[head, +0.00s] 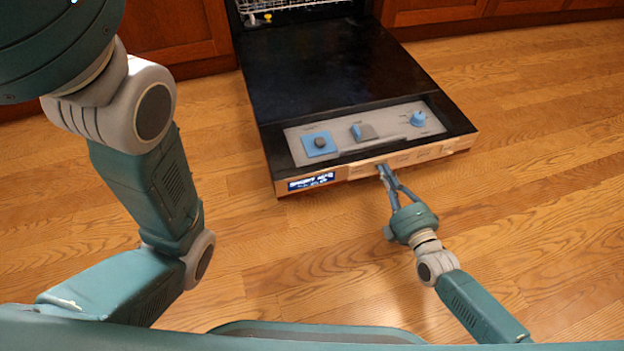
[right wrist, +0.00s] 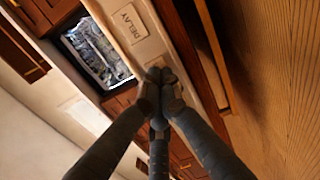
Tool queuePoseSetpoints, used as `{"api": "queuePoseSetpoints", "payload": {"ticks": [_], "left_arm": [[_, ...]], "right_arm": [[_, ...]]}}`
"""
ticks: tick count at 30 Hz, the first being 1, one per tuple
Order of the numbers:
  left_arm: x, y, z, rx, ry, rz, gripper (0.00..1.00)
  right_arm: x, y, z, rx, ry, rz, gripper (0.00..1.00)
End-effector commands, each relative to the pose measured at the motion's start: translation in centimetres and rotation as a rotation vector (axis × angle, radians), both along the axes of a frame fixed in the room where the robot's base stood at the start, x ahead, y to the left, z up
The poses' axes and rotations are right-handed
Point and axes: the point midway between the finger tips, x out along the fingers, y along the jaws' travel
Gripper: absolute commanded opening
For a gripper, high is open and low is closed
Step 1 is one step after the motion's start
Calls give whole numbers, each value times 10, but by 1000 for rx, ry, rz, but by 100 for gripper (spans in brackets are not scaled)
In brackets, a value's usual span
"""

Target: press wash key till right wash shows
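The dishwasher door (head: 340,75) lies folded down, and its front edge carries a row of keys (head: 425,155). A small blue display (head: 311,181) with white text sits at the left end of that edge; its text is too small to read surely. My right gripper (head: 383,170) is at the front edge, right of the display, fingertips at the key row. In the right wrist view its fingers (right wrist: 160,84) are together and hold nothing visible. They hide what is under them, so contact and the key's name cannot be told. A key marked DELAY (right wrist: 130,24) is nearby. My left gripper is out of view.
A grey panel (head: 365,130) on the door holds a blue square with a dark knob (head: 320,144), a grey-blue latch (head: 363,131) and a blue round cap (head: 418,118). A rack (head: 270,6) shows behind. Wooden floor (head: 300,250) around the door is clear.

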Motion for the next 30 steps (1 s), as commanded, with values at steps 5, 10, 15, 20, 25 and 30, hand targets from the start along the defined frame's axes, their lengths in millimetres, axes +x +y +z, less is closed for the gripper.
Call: {"api": "queuePoseSetpoints", "payload": {"ticks": [5, 10, 15, 20, 25, 30], "left_arm": [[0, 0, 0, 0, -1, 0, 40], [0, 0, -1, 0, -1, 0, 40], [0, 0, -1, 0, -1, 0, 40], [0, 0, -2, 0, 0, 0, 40], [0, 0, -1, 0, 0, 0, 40], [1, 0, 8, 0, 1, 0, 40]], "right_arm": [[0, 0, 0, 0, 0, 0, 0], [2, 0, 0, 0, -1, 0, 0], [5, 2, 0, 0, -1, 0, 0], [8, 3, 0, 1, -1, 0, 0], [7, 2, 0, 0, 0, 0, 0], [-3, -2, 2, -2, 2, -1, 0]]}}
